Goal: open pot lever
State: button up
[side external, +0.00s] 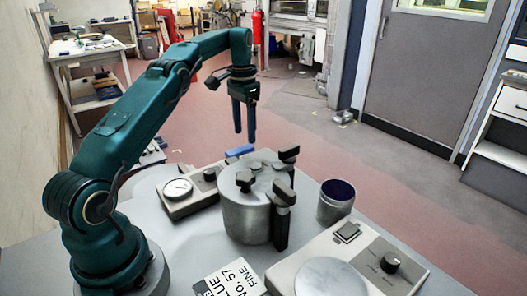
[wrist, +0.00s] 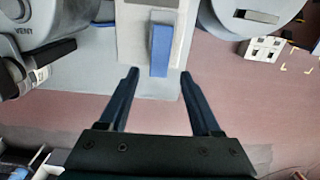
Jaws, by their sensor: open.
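The metal pot (side external: 246,218) stands on the grey bench in the side view, with a flat lid (side external: 262,175). Black levers and knobs sit on and beside it: a tall black lever (side external: 281,222) at its right side, an angled black lever (side external: 287,156) at the back and a black knob (side external: 245,182) at the front. My gripper (side external: 244,138) points down, apart from and above the pot. In the wrist view my gripper (wrist: 158,75) is open and empty. A dark lever (wrist: 48,54) and part of a round grey lid show at the left edge, cut off.
A blue block (side external: 240,151) lies behind the pot; a blue bar (wrist: 160,48) shows beyond my fingers. A dial box (side external: 178,189) is left of the pot. An open metal cup (side external: 336,203) and a control box (side external: 391,262) are to the right. A printed label (side external: 232,280) lies in front.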

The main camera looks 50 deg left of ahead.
jog(key=shift+r, duration=0.3)
jog(key=s+a+r, duration=0.6)
jog(key=s, duration=0.3)
jog(key=shift+s+a+r, duration=0.2)
jog(key=shift+s+r, duration=0.2)
jog(key=shift+d, duration=0.1)
jog(key=d+r+m+t, duration=0.1)
jog(key=d+r, duration=0.2)
jog(key=d, duration=0.3)
jog(key=d+r+m+t+y, duration=0.1)
jog(key=d+r, duration=0.2)
jog(key=d, duration=0.3)
jog(key=d+r+m+t, duration=0.1)
jog(key=d+r+m, duration=0.15)
jog(key=d, duration=0.35)
jog(key=s+d+f+n+t+h, duration=0.1)
jog(key=s+d+f+n, duration=0.3)
jog(key=s+d+f, duration=0.5)
jog(key=shift+s+d+f+t, duration=0.3)
jog(key=shift+s+f+t, duration=0.1)
jog(key=shift+s+t, duration=0.35)
